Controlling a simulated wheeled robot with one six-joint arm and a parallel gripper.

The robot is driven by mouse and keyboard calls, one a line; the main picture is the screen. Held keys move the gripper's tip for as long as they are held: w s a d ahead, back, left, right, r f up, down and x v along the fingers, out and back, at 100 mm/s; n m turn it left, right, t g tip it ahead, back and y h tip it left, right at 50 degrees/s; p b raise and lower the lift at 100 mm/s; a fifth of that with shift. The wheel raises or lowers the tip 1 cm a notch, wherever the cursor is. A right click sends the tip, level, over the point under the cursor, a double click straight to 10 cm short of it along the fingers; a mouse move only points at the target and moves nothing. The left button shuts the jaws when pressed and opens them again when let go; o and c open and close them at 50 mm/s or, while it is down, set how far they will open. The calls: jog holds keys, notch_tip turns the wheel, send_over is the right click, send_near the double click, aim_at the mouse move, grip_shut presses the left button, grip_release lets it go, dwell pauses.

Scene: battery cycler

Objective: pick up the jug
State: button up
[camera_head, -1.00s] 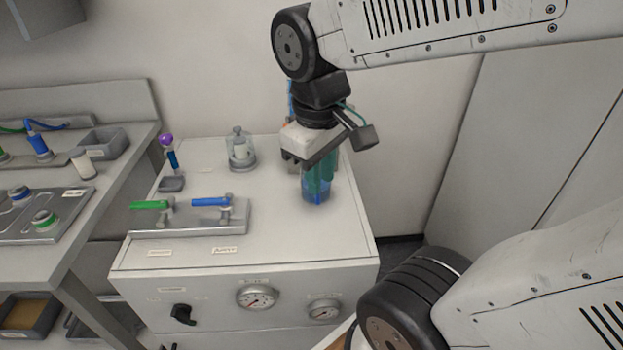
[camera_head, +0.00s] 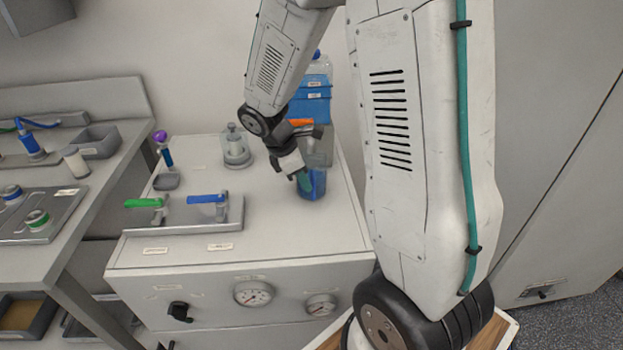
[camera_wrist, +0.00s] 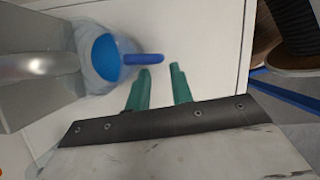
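The jug (camera_head: 317,186) is a clear vessel with blue contents, standing on the cabinet top (camera_head: 280,222) below a grey dispenser unit. The wrist view shows the jug (camera_wrist: 104,60) from above, with its blue handle (camera_wrist: 145,58) sticking out to the right. My gripper (camera_head: 305,182) is beside the jug, partly covering it in the head view. In the wrist view its two teal fingers (camera_wrist: 160,70) are apart with nothing between them. The handle's end lies just beyond the fingertips; I cannot tell whether they touch.
The grey dispenser (camera_wrist: 40,75) stands close against the jug, with a blue tank (camera_head: 310,100) behind. A valve tray (camera_head: 190,222) with green and blue levers and a glass vessel (camera_head: 236,150) are to the left. The cabinet's front middle is clear.

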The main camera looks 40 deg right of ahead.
jog(key=x, duration=0.5)
grip_shut()
jog(key=shift+r, duration=0.2)
